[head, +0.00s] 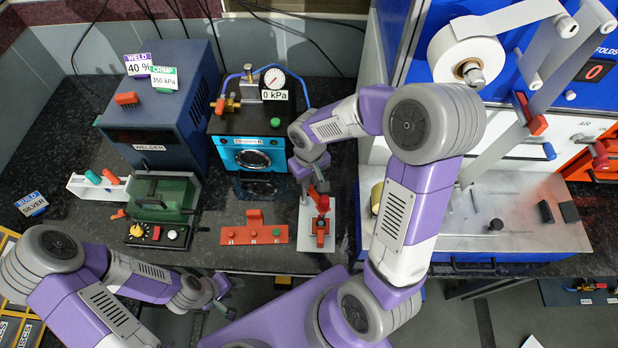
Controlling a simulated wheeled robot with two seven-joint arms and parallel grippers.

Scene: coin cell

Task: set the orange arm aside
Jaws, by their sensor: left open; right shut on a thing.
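My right gripper (314,178) reaches in from the right and points down over a white plate (308,252). It is shut on a small orange-red piece (322,202), which I take to be the orange arm, standing at the plate's orange-red fixture (320,229). The gripper hides part of the piece, and I cannot tell whether it touches the fixture. An orange rack (236,236) with several labelled places lies left of the plate, with an orange block at its back edge. My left gripper (224,293) is open and empty near the counter's front edge.
A green press (163,196) and a blue welder (158,122) stand left. A blue-fronted crimper (252,155) with a gauge (274,79) stands behind the rack. A metal bench with a white roll (466,56) is at right. Dark counter shows around the rack.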

